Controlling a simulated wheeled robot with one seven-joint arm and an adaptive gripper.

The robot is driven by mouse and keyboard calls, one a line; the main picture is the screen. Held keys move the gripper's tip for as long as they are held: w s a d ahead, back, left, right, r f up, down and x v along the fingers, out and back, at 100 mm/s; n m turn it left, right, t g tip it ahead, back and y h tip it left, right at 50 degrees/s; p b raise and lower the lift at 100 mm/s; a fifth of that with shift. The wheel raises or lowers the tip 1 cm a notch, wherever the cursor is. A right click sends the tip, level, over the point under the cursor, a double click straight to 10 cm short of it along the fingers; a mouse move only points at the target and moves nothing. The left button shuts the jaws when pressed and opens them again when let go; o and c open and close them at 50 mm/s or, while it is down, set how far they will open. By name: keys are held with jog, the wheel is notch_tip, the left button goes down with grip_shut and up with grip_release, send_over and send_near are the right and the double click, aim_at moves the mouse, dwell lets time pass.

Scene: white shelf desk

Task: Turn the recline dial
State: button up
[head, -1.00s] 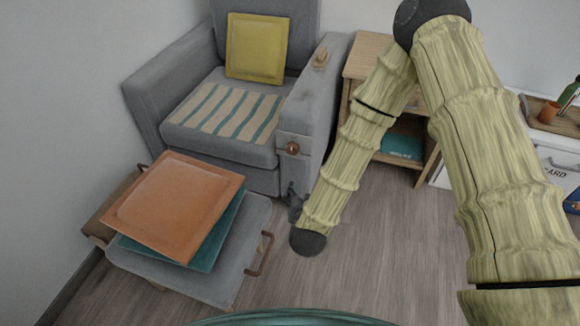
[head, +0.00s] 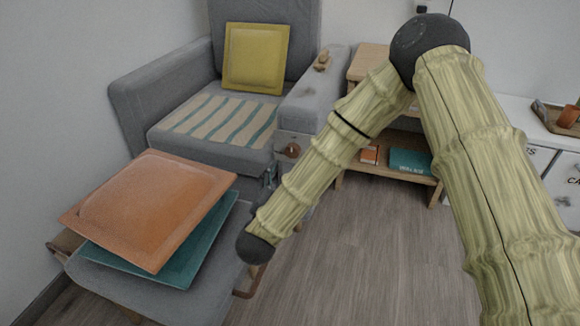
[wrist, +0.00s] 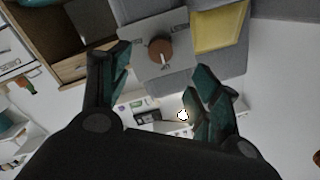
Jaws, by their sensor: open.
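The recline dial (head: 292,150) is a round brown knob on the front of the armchair's right armrest. In the wrist view the dial (wrist: 160,51) sits on a grey plate (wrist: 158,28) with small marks, upper middle, ahead of and between the fingertips. My gripper (wrist: 163,64) is open and empty, its two dark teal fingers spread apart. I see no contact with the dial. In the head view my gripper (head: 268,180) is mostly hidden behind my forearm, just below and left of the dial.
The grey armchair (head: 150,100) holds a yellow cushion (head: 255,57) and a striped mat. An ottoman (head: 110,285) with orange (head: 150,205) and teal cushions stands at front left. A wooden shelf (head: 368,65) with books is right of the chair. Floor at the lower middle is clear.

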aim_at(291, 154)
jog(key=b+x, duration=0.5)
jog(key=x, duration=0.4)
jog(key=shift+w+d, duration=0.1)
jog(key=shift+w, duration=0.15)
jog(key=shift+w+d+r, duration=0.1)
jog(key=shift+w+d, duration=0.05)
jog(key=shift+w, duration=0.5)
